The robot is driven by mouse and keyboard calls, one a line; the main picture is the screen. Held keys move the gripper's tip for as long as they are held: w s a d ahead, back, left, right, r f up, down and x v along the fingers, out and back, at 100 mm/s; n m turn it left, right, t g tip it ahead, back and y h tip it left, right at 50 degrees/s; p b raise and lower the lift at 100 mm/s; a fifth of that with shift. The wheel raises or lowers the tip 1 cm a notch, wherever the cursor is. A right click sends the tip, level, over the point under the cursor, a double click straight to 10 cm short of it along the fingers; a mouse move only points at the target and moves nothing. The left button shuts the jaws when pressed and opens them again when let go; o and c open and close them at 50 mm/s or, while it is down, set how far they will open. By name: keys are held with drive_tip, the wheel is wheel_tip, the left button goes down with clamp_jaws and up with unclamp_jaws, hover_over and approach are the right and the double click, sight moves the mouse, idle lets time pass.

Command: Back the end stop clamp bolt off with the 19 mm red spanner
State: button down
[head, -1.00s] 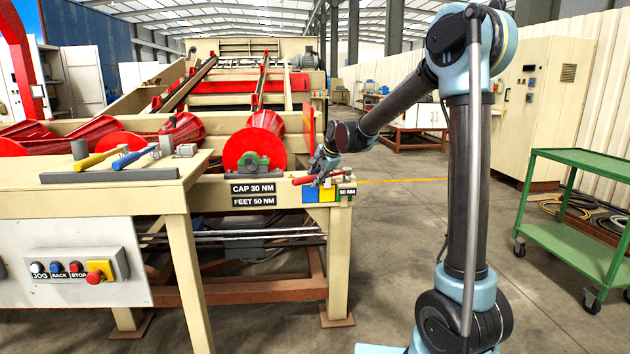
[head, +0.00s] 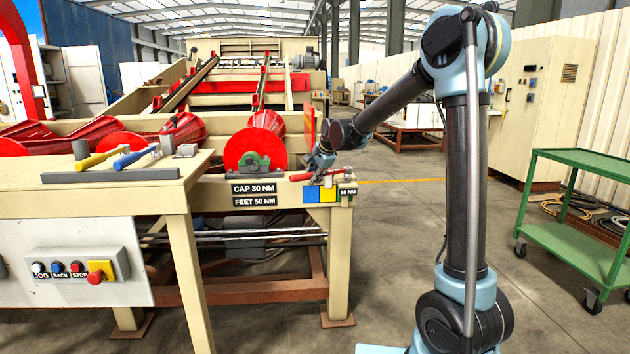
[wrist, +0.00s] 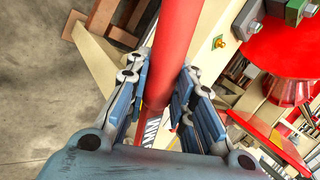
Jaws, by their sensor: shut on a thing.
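My gripper (head: 316,170) is at the right end of the cream machine rail, just above the blue and yellow plates. In the wrist view its fingers (wrist: 160,105) are shut around the red spanner (wrist: 177,45), whose shaft runs up out of the picture. In the head view the red spanner (head: 301,177) lies nearly level across the front of the rail end. A small green and grey block (head: 347,196) is at the rail corner, just right of the gripper. I cannot make out the clamp bolt or whether the spanner's jaw touches it.
A red roller (head: 243,150) with a green bearing block stands left of my gripper. Yellow-handled (head: 95,158) and blue-handled (head: 130,158) tools lie on the bench. A green trolley (head: 590,168) stands at the far right.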

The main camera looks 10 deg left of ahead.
drive_tip(key=shift+r, duration=2.15)
